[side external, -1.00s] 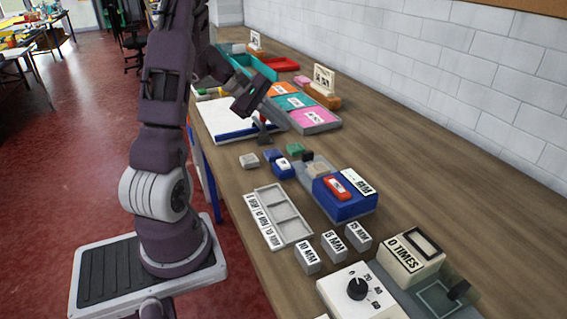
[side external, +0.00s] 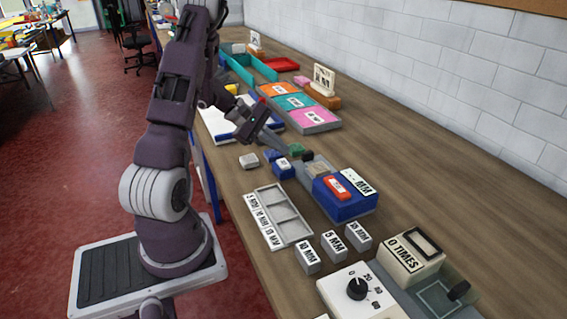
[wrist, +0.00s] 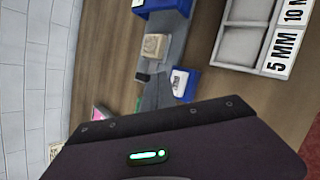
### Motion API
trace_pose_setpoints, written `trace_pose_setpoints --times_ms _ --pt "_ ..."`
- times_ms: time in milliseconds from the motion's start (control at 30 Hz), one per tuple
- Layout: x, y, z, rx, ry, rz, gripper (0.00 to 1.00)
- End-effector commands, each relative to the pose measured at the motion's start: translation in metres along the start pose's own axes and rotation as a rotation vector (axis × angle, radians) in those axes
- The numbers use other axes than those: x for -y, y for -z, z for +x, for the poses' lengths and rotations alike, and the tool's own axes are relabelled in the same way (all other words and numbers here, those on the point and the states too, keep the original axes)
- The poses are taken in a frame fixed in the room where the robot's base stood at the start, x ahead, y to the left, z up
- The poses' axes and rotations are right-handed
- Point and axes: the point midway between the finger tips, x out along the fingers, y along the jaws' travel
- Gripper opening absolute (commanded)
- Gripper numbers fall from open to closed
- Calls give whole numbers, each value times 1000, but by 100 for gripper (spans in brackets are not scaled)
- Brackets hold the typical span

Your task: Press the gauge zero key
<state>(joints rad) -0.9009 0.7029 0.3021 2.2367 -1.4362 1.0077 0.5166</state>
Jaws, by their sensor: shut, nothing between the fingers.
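The gauge is a blue box (side external: 345,204) on the bench, with a pale display (side external: 358,182) ending in "MM" and a raised red key (side external: 338,188) on top. The lettering on the key is too small to read. In the wrist view only part of the blue box (wrist: 165,6) shows at the top edge, and the key is out of frame. My gripper (side external: 286,150) is shut and empty, behind and left of the gauge, apart from the key. Its grey fingers also show in the wrist view (wrist: 156,88).
A divided tray (side external: 287,236) and several labelled grey blocks (side external: 334,246) stand in front of the gauge. A dial box (side external: 350,285) and a "0 TIMES" counter (side external: 405,255) are nearer. Bare bench lies toward the wall.

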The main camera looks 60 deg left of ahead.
Motion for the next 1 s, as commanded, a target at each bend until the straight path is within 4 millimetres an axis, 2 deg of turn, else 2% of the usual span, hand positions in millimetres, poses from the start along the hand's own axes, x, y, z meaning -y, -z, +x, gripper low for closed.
trace_pose_setpoints --times_ms 200,1000 --pt "6 6 8 0 0 -1 0" --pt "6 6 8 0 0 -1 0"
